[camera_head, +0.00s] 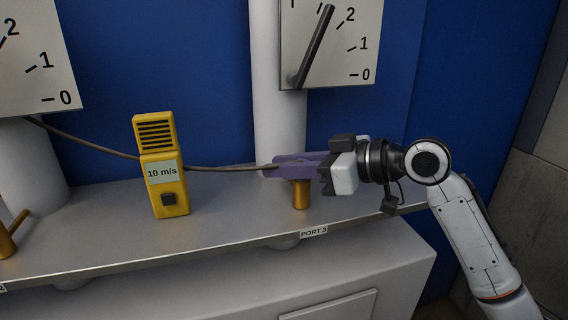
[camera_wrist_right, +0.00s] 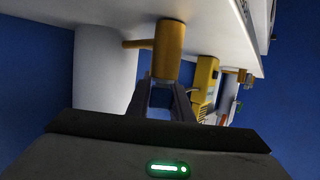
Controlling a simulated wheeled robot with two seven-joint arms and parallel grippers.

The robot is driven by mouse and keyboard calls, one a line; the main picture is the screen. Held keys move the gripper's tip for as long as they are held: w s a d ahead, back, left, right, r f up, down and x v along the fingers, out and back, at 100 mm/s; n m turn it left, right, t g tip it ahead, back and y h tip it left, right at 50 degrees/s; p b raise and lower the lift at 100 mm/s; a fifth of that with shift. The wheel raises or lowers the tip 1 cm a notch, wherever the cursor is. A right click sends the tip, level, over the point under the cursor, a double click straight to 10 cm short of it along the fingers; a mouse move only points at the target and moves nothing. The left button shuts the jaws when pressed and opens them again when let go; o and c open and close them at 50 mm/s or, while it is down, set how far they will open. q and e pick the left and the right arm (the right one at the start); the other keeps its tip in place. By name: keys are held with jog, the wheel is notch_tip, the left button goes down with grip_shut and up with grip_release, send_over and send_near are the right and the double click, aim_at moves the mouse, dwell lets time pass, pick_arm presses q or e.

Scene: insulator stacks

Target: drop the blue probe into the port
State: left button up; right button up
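My right gripper (camera_head: 295,166) reaches in from the right, with its purplish fingers lying level just over a brass port (camera_head: 301,195) behind the label PORT 3 (camera_head: 313,232). In the right wrist view, the fingers (camera_wrist_right: 161,95) stand apart just beyond the free end of the brass port (camera_wrist_right: 168,50). A small blue-grey patch shows between them. I cannot tell whether it is the blue probe or background. The probe is not clearly visible elsewhere. My left gripper is out of view.
A yellow meter (camera_head: 163,170) reading 10 m/s stands left of the port. White columns and dial plates (camera_head: 340,50) stand behind. The shelf (camera_head: 110,230) is bare between the meter and the port.

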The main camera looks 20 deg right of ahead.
jog(key=o, duration=0.4)
jog(key=shift+o, duration=0.2)
jog(key=b+v, duration=0.1)
jog(key=v, duration=0.8)
jog(key=shift+f, duration=0.1)
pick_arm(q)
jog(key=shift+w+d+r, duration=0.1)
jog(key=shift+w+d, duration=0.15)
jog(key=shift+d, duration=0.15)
pick_arm(e)
jog(key=shift+s+d+r, duration=0.3)
jog(key=shift+s+d, duration=0.15)
jog(key=shift+f, duration=0.1)
